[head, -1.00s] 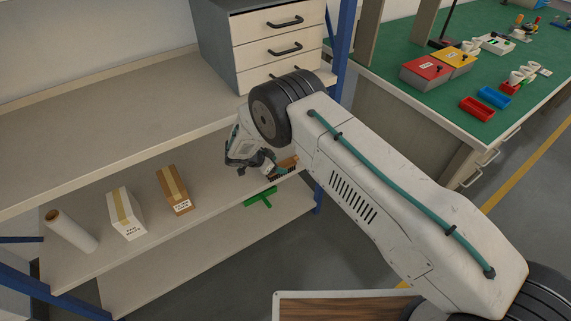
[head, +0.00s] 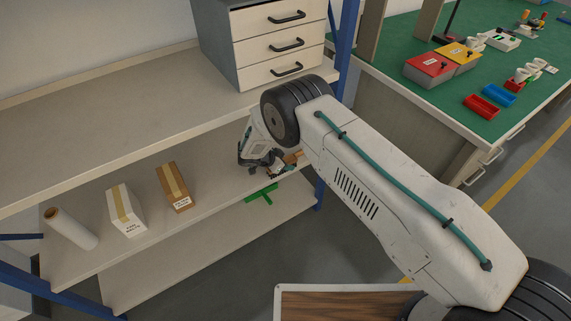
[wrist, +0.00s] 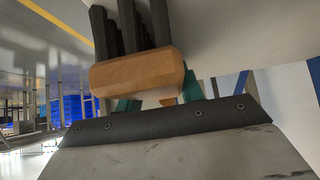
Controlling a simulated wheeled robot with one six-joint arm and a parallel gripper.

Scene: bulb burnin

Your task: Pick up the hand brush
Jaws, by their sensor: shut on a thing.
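The hand brush (head: 293,157) shows in the head view at the right end of the middle shelf, partly hidden by my arm and gripper. It has an orange-brown wooden body and dark bristles. In the wrist view the brush (wrist: 135,72) is close, with its bristles toward the top of the picture. My gripper (wrist: 160,98) has teal fingers on either side of the wooden part and is shut on it. In the head view my gripper (head: 277,167) is beside the brush, just above the shelf; any gap under the brush is hard to tell.
The middle shelf (head: 225,195) also holds a brown box (head: 176,188), a white box (head: 126,210) and a pale roll (head: 70,228) to the left. A green tool (head: 262,195) lies below. A drawer unit (head: 280,45) stands above, and a blue post (head: 343,50) is close right.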

